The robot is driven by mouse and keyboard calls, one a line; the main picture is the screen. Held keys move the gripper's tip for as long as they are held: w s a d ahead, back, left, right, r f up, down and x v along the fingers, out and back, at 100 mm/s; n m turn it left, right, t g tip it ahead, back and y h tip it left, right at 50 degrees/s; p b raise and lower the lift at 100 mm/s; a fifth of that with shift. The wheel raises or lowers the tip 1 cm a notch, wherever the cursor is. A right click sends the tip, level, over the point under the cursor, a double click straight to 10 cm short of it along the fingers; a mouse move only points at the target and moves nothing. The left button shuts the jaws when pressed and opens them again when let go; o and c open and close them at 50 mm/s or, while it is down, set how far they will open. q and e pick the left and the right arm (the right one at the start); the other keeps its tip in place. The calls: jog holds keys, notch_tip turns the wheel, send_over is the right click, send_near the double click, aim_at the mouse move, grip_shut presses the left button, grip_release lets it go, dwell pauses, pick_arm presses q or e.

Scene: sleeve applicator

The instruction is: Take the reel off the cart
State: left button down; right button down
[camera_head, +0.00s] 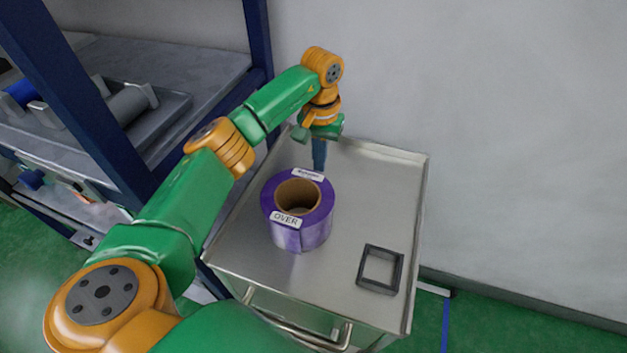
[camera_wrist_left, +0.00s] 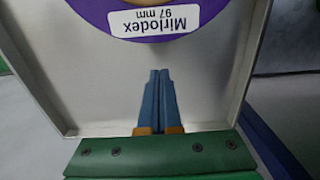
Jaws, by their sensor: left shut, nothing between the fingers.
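The purple reel (camera_head: 302,236) with a brown core stands on the metal cart (camera_head: 350,190), left of its middle. White labels lie on its top; one reads "OVER". In the left wrist view the reel (camera_wrist_left: 97,22) shows at the top, with a label reading "Miriodex 97 mm". My left gripper (camera_head: 319,166) points down just behind the reel, over the far part of the cart. In the left wrist view its blue fingers (camera_wrist_left: 159,75) are together, with nothing between them, and appear apart from the reel. My right gripper is not in view.
A small dark square frame (camera_head: 380,269) lies on the cart at the front right. A blue-post shelf (camera_head: 90,110) with rolls stands to the left. A wall (camera_head: 500,130) is behind the cart. The cart's handle (camera_head: 300,331) is at the front.

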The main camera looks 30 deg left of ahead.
aim_at(313, 182)
pick_arm(q)
notch_tip(313, 182, down, 2)
jog(key=shift+s+d+f+p, duration=0.1)
jog(key=shift+s+f+p, duration=0.2)
jog(key=shift+p, duration=0.2)
jog(key=shift+s+d+r+p, duration=0.15)
jog(key=shift+s+p, duration=0.2)
jog(key=shift+s, duration=0.2)
jog(key=shift+s+d+f+p, duration=0.1)
jog(key=shift+s+p, duration=0.2)
jog(key=shift+s, duration=0.25)
jog(key=shift+s+d, duration=0.1)
jog(key=shift+s, duration=0.5)
